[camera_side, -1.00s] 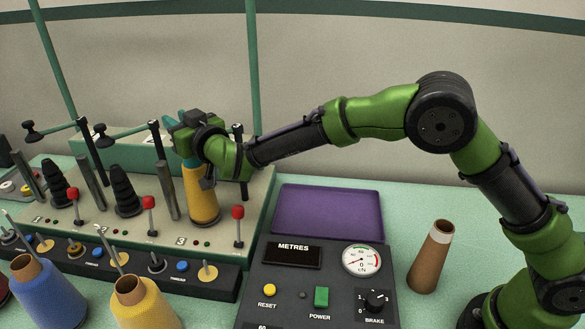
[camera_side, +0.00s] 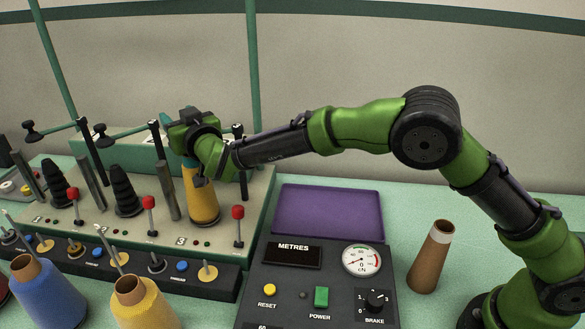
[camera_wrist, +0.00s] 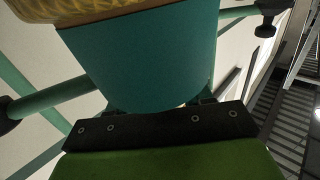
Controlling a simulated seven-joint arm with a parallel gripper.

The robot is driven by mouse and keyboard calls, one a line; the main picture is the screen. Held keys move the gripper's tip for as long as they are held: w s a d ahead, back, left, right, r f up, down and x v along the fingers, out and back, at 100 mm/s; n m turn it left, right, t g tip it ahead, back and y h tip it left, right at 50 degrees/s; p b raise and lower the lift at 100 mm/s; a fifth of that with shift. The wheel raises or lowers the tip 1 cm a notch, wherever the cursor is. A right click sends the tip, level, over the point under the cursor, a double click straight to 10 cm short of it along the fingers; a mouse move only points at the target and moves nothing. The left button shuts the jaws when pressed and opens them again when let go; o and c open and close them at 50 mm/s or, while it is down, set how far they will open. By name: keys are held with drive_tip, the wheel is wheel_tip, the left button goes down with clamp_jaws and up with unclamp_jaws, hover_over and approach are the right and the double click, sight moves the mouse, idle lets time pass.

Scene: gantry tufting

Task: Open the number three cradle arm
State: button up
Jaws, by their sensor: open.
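The number three station on the cream panel (camera_side: 258,205) holds a yellow cone (camera_side: 203,205) with a teal top, standing upright. My gripper (camera_side: 186,150) is open at the top of this cone, above station three. In the wrist view the teal top (camera_wrist: 145,60) fills the middle, close in front of the gripper, with yellow yarn at the upper edge; I cannot tell whether they touch. The number three cradle arm is mostly hidden behind my gripper in the side view; its black post (camera_side: 242,175) shows to the right. A green bar (camera_wrist: 50,99) and black knob (camera_wrist: 266,22) show in the wrist view.
Stations to the left have black cone holders (camera_side: 125,195) and arms with black knobs (camera_side: 101,131). Red-topped levers (camera_side: 149,202) (camera_side: 238,212) stand along the front. A purple tray (camera_side: 328,212), control box (camera_side: 258,262) and brown tube (camera_side: 432,258) are on the right.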

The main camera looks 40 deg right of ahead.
drive_tip(key=s, duration=1.7)
drive_tip(key=shift+w, duration=0.1)
drive_tip(key=shift+c, duration=0.8)
drive_tip(key=d+r, duration=0.2)
drive_tip(key=r, duration=0.1)
drive_tip(key=shift+r, duration=0.15)
drive_tip(key=c, duration=0.5)
drive_tip(key=n, duration=0.1)
drive_tip(key=d+r+n+y, duration=0.1)
drive_tip(key=n, duration=0.3)
drive_tip(key=shift+s+d+r, duration=0.2)
drive_tip(key=shift+d+r, duration=0.15)
drive_tip(key=shift+d, duration=0.05)
clamp_jaws()
drive_tip(key=w+a+f+n+g+y, duration=0.1)
drive_tip(key=w+n, duration=0.2)
drive_tip(key=n, duration=0.2)
drive_tip(key=w+a+f+n+y, duration=0.1)
drive_tip(key=w+f+n, duration=0.1)
drive_tip(key=w+n, duration=0.2)
drive_tip(key=w+a+f+n+g+y, duration=0.1)
drive_tip(key=w+n, duration=0.3)
drive_tip(key=n, duration=0.2)
drive_tip(key=shift+w+f+n+g, duration=0.1)
drive_tip(key=shift+f+n+g, duration=0.2)
drive_tip(key=shift+n, duration=0.1)
